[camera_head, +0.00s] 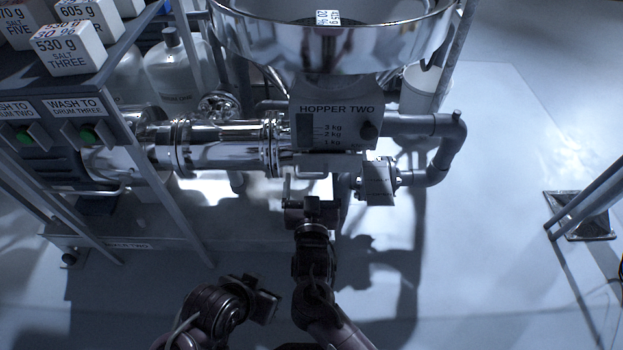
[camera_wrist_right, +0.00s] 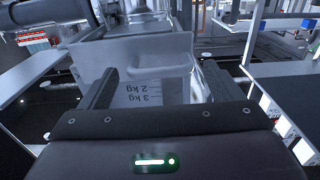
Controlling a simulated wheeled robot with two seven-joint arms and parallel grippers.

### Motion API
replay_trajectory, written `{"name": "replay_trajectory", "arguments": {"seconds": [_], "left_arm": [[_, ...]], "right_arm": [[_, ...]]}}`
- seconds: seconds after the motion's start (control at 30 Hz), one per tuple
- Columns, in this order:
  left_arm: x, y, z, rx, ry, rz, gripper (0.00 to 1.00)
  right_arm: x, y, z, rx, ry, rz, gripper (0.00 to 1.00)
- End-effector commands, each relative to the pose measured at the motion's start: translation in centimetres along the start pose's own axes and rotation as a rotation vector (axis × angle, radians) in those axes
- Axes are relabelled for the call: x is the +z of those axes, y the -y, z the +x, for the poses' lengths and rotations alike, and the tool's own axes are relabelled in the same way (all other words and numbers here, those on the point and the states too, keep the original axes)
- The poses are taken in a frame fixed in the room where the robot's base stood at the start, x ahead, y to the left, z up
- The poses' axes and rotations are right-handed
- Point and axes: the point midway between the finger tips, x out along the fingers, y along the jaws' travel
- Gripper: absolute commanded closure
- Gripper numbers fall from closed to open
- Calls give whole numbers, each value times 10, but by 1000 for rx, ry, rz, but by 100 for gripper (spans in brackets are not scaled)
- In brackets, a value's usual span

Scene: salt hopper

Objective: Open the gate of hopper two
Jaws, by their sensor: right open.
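Hopper two is a shiny steel bowl (camera_head: 335,50) with a grey panel (camera_head: 335,112) reading HOPPER TWO and a kg scale. A grey plate and a small bar-like handle (camera_head: 312,175) show just under the panel. My right gripper (camera_head: 311,193) is open just in front of and below this handle, with nothing visibly held. In the right wrist view, the open fingers (camera_wrist_right: 158,85) stand either side of the upside-down kg scale (camera_wrist_right: 145,93); contact cannot be told. My left gripper (camera_head: 265,306) hangs low at the left, away from the hopper; its jaw opening is unclear.
A steel pipe (camera_head: 220,148) runs left from the hopper. A grey elbow pipe (camera_head: 448,145) and a small box-like valve (camera_head: 377,182) stand at the right. At the left is a rack with wash buttons (camera_head: 87,134) and salt blocks (camera_head: 68,52). The floor at right is mostly clear.

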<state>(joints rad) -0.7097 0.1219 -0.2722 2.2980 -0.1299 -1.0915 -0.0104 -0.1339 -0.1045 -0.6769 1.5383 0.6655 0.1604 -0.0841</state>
Motion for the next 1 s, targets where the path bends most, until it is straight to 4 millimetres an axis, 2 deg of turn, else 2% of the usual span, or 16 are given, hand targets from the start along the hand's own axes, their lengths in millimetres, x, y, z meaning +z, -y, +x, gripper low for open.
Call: {"name": "replay_trajectory", "arguments": {"seconds": [0.03, 0.2, 0.47, 0.57, 0.9, 1.0], "left_arm": [[0, -1, 2, 3, -11, 2, 64], [-3, -4, 3, 8, -30, 6, 64], [-4, -4, 2, 9, -36, 7, 64], [-4, -4, 2, 9, -36, 7, 64], [-4, -4, 2, 9, -34, 7, 64], [-4, -4, 1, 9, -32, 7, 64]], "right_arm": [[1, 0, 8, 0, -1, 0, 14], [1, 0, 20, 0, 0, -1, 14], [1, 0, 21, 0, 2, 0, 14], [1, 0, 21, 0, 2, 0, 24], [1, 0, 21, 0, 2, -1, 69], [0, 0, 19, 0, 3, -1, 71]]}}
